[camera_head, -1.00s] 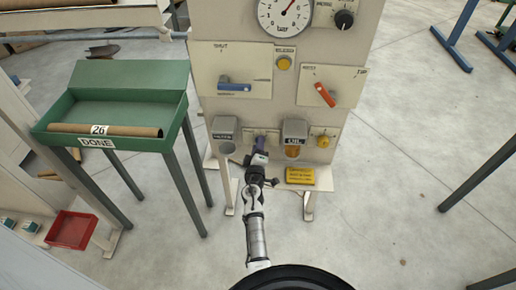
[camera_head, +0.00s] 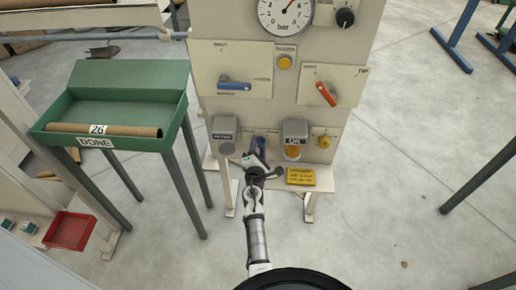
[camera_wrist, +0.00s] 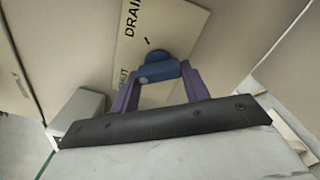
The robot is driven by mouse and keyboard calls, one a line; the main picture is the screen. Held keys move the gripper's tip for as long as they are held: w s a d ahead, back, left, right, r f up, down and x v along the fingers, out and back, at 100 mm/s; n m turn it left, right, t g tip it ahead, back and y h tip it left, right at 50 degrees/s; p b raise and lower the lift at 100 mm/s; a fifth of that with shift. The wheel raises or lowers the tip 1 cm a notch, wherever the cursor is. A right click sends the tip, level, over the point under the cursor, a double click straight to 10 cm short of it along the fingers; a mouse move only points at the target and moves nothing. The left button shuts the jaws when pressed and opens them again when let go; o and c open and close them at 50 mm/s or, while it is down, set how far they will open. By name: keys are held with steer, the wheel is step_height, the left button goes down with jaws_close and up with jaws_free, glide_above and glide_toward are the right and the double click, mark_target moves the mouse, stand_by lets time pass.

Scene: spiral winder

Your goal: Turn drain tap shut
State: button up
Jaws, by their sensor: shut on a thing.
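The drain tap shows in the wrist view as a blue handle (camera_wrist: 157,71) on a cream plate (camera_wrist: 178,25). The plate is marked DRAIN, with SHUT lettered near its lower left. My gripper (camera_wrist: 162,73) has its two purple fingers shut on the blue handle, one on each side. In the head view my gripper (camera_head: 256,152) is low on the cream panel, between the filter and oil units, and it hides most of the tap. The handle's exact angle is hard to read there.
The grey filter unit (camera_head: 225,131) is close on the left and the oil unit (camera_head: 294,131) close on the right. A green table (camera_head: 165,140) stands to the left. Open floor lies to the right.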

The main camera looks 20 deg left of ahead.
steer(key=shift+n, duration=1.2)
steer(key=o, duration=1)
steer(key=shift+s+d+f, duration=0.1)
